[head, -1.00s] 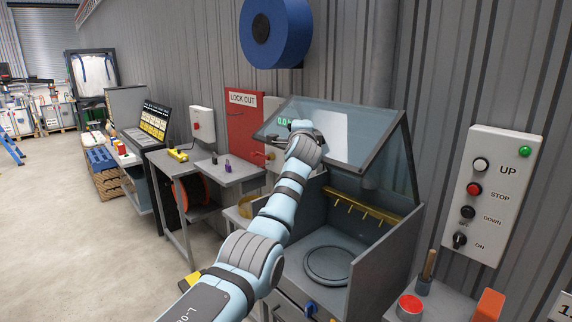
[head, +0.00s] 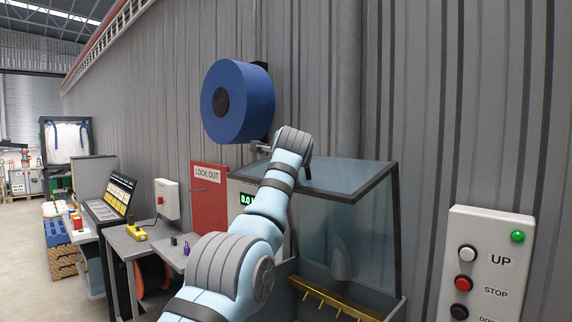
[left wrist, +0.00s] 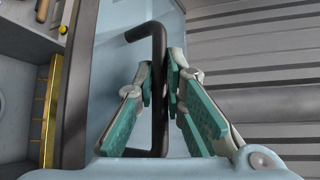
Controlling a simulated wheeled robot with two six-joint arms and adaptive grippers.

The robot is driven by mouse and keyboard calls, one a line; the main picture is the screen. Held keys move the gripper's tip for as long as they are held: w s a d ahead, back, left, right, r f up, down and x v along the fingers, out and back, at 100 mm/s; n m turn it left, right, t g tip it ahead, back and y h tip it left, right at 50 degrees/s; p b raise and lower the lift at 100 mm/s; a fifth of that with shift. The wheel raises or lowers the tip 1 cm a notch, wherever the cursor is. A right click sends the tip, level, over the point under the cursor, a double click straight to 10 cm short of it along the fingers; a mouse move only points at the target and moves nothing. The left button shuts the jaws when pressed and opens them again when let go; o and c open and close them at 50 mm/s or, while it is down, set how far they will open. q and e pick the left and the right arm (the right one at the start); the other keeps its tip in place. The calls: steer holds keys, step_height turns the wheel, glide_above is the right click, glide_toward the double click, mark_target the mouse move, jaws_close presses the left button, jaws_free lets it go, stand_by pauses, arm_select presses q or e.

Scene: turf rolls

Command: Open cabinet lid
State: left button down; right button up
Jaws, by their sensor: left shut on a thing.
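The cabinet's see-through lid (head: 345,178) has a dark frame and stands raised above the open cabinet in the head view. Its pane also shows in the left wrist view (left wrist: 108,75). My left gripper (left wrist: 166,88) is shut on the lid's black bar handle (left wrist: 159,135), with the fingers on both sides of the bar. In the head view my left arm reaches up to the lid's front edge, and the wrist hides most of the grip. The yellow rail with hooks (head: 335,303) shows inside the cabinet. My right gripper is not in view.
A blue reel (head: 238,103) hangs on the corrugated wall just above my left wrist. A control box (head: 483,265) with buttons is on the wall at right. A red lock-out board (head: 208,205) and a grey side table (head: 140,245) stand at left.

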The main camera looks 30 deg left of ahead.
arm_select(q)
steer(key=shift+f, duration=0.2)
steer(key=c, duration=1.7)
jaws_free()
steer(key=shift+w+d, duration=0.1)
steer(key=shift+o, duration=0.2)
steer(key=shift+w, duration=0.15)
steer(key=shift+s+d+r, duration=0.1)
steer(key=shift+s+r, duration=0.15)
steer(key=shift+s, duration=0.2)
steer(key=v, duration=1.1)
steer(key=shift+d, duration=0.35)
steer(key=shift+w+a+f, duration=0.1)
steer(key=shift+a, duration=0.05)
